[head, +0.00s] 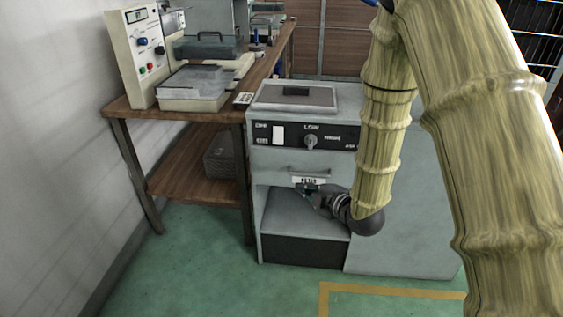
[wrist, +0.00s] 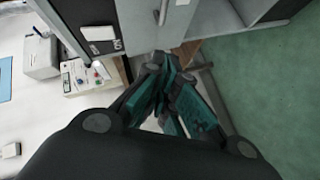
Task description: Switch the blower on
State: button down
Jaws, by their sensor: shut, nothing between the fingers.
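A grey cabinet (head: 400,230) has a black control panel (head: 345,141) across its upper front. The panel carries a white plate-like switch (head: 278,136), a "LOW" marking and a grey knob (head: 310,142). No marking that I can read says blower. My gripper (head: 306,189) is shut and empty, below the panel and near a small white label (head: 309,180) on the cabinet's front. I cannot tell whether it touches the front. In the wrist view the shut teal fingers (wrist: 168,92) show below the cabinet front, with the white switch (wrist: 97,33) at upper left.
A wooden bench (head: 190,115) at left holds a cream instrument (head: 140,55) with knobs and coloured buttons, and a clear-lidded tray (head: 195,85). A wire basket (head: 220,160) sits on its lower shelf. Green floor with a yellow line (head: 390,290) is open in front.

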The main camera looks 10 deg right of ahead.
notch_tip(320, 180, up, 6)
jog(key=w+a+n+t+y+b, duration=0.1)
jog(key=w+n+y+b, duration=0.1)
jog(key=n, duration=0.2)
jog(key=shift+w+a, duration=0.2)
jog(key=shift+w, duration=0.15)
jog(key=b, duration=0.3)
send_near(278, 135)
jog(key=w+a+f, duration=0.1)
jog(key=a+f, duration=0.1)
jog(key=a, duration=0.1)
jog(key=w+a+f, duration=0.1)
jog(key=f, duration=0.1)
jog(key=shift+w+a+f, duration=0.1)
jog(key=shift+w+a, duration=0.25)
jog(key=shift+w, duration=0.05)
jog(key=shift+w+d+f, duration=0.1)
jog(key=shift+w, duration=0.45)
